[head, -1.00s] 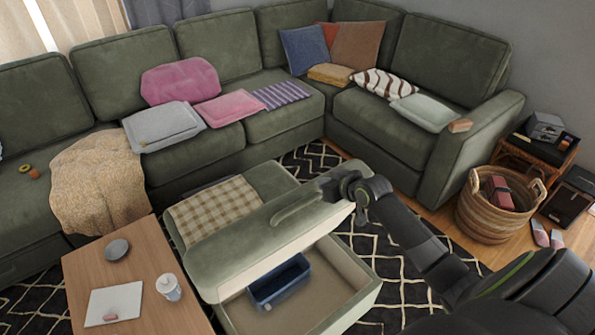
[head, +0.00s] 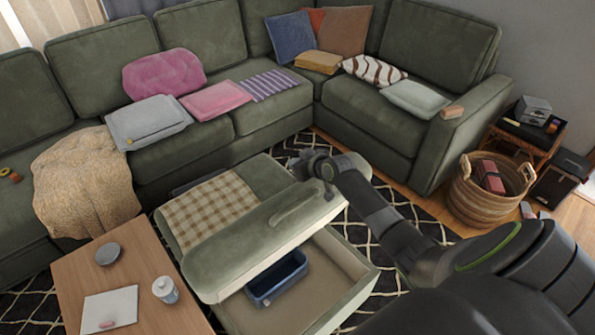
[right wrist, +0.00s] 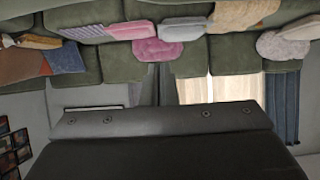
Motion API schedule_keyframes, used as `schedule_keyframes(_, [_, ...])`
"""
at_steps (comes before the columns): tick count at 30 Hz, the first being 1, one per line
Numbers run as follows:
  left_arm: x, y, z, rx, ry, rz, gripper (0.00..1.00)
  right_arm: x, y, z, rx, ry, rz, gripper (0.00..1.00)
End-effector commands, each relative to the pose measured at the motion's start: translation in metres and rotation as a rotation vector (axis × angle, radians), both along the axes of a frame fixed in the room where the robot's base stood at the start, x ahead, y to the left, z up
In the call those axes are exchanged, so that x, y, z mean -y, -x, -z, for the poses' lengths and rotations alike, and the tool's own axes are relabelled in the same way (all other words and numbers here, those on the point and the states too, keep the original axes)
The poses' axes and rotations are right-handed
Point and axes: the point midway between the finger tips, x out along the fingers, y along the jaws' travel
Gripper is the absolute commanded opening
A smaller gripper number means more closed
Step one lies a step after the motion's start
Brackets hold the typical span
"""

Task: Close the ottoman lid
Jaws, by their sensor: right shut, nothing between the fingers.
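The green ottoman (head: 352,309) stands on the dark patterned rug with its padded lid (head: 235,255) partly raised and tilted, so the storage space is open at the front. A blue bin (head: 262,294) sits inside. My right gripper (head: 308,166) is shut and empty, at the far side of the lid's upper right end. I cannot tell whether it touches the lid. The right wrist view shows the sofa upside down and a dark surface close to the camera, but not the lid. My left gripper is not in view.
A checked cloth (head: 210,212) lies on the ottoman's rear part. A wooden table (head: 140,262) with a cup (head: 165,290) stands close at the left. The green sectional (head: 270,113) runs behind. A wicker basket (head: 480,205) stands at the right.

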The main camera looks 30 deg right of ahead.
Motion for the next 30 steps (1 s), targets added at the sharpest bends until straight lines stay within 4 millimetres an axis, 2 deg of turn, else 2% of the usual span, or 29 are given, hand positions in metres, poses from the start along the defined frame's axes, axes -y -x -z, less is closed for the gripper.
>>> schedule_keyframes(4, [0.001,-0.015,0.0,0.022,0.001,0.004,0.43,-0.003,-0.016,0.01,-0.001,-0.001,0.001,0.0])
schedule_keyframes(8, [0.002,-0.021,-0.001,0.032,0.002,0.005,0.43,-0.004,-0.028,0.017,-0.001,-0.002,0.001,0.0])
schedule_keyframes(12, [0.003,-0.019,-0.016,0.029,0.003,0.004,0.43,-0.001,-0.009,0.021,-0.004,0.0,0.001,0.0])
schedule_keyframes(18, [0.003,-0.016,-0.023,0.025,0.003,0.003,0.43,0.001,0.006,0.029,-0.001,0.001,-0.001,0.0])
schedule_keyframes(30, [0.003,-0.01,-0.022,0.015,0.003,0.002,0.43,0.001,0.009,0.031,0.0,0.001,-0.001,0.0])
